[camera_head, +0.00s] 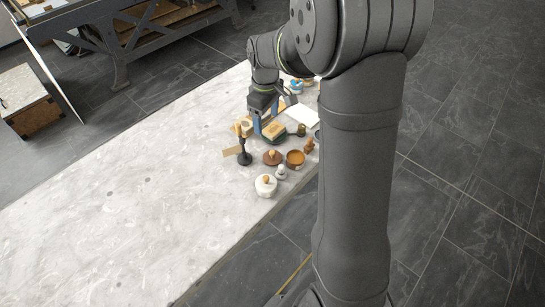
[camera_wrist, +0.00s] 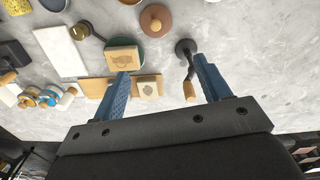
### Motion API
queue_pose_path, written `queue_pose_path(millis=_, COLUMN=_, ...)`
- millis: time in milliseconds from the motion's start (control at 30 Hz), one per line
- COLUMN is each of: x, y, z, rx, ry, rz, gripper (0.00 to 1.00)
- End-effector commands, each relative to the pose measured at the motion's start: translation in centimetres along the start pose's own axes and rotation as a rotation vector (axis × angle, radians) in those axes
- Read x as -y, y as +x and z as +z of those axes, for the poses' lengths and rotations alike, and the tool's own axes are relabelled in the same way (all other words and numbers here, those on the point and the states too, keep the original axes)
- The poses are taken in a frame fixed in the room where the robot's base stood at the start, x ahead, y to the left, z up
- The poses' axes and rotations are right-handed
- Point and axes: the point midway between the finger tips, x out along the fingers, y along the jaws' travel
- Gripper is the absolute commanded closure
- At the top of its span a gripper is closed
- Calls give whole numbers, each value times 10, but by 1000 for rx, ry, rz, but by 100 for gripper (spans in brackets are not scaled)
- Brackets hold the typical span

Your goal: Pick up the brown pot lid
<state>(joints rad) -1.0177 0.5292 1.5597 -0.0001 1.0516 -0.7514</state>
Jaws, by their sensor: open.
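The brown pot lid (camera_head: 272,157) is a round brown disc with a light wooden knob. It lies on the pale stone worktop near its right edge. In the wrist view the lid (camera_wrist: 155,22) is at the top, beyond my fingertips and apart from them. My gripper (camera_head: 263,121) is above the worktop, farther back than the lid in the head view. In the wrist view my gripper (camera_wrist: 164,68) has its blue fingers spread wide, with nothing held between them.
Wooden blocks (camera_wrist: 124,58) are by the left finger. The worktop's left part (camera_head: 120,210) is clear.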

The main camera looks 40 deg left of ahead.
Motion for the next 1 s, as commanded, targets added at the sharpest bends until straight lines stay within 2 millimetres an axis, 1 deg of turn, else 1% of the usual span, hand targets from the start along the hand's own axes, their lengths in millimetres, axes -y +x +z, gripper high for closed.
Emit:
queue_pose_path(millis=33, x=0, y=12, z=2, rx=5, ry=1, rz=-4, gripper=30)
queue_pose_path(millis=200, x=0, y=51, z=2, rx=5, ry=2, rz=-5, gripper=30)
queue_pose_path(millis=300, x=0, y=72, z=2, rx=4, ry=2, rz=-4, gripper=30)
queue_pose_path(millis=400, x=0, y=89, z=2, rx=4, ry=2, rz=-3, gripper=30)
queue_pose_path(millis=500, x=0, y=99, z=2, rx=2, ry=2, rz=-2, gripper=30)
queue_pose_path(millis=667, x=-1, y=108, z=4, rx=2, ry=2, rz=-2, gripper=30)
queue_pose_path(millis=767, x=-2, y=120, z=8, rx=3, ry=3, rz=-3, gripper=30)
queue_pose_path(millis=867, x=-4, y=136, z=13, rx=4, ry=4, rz=-4, gripper=30)
queue_pose_path(millis=1000, x=-4, y=151, z=12, rx=2, ry=2, rz=-2, gripper=30)
